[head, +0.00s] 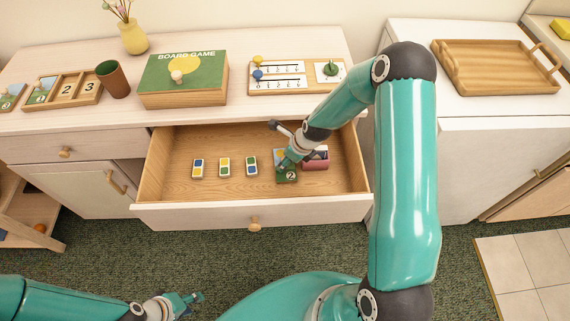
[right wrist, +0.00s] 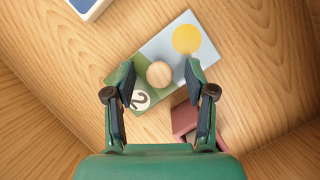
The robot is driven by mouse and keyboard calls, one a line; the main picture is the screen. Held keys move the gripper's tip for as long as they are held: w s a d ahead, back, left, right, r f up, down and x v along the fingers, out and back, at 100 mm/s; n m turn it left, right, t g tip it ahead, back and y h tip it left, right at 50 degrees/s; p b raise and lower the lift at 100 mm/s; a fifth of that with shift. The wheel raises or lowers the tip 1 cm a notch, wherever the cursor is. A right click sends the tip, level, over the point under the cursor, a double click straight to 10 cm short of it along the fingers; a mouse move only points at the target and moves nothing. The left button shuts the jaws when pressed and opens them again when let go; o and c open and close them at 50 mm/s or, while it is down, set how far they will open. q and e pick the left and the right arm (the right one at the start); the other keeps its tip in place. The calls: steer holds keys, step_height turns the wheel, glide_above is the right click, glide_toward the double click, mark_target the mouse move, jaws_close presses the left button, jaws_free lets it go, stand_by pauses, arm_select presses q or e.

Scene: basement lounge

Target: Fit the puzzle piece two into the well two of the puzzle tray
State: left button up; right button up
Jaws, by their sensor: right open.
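Puzzle piece two (head: 288,178) lies in the open drawer; it is a green and pale blue tile with a yellow disc, a round wooden knob and a "2". In the right wrist view the piece (right wrist: 207,52) lies flat at a slant. My right gripper (right wrist: 159,76) is open above it, one finger on each side of the knob, with visible gaps. The puzzle tray (head: 72,102) stands on the dresser top at the left, with bare wells marked 2 and 3 and a picture piece at its left end. My left gripper (head: 190,300) is low at the front, holding nothing visible.
A maroon object (head: 316,163) sits right beside the piece; several small tiles (head: 224,167) lie to its left. The drawer walls (head: 260,210) surround them. A brown cup (head: 113,80), board game box (head: 185,80) and counting board (head: 290,88) stand on the dresser top.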

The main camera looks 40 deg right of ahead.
jaws_close()
steer(key=shift+r, duration=0.15)
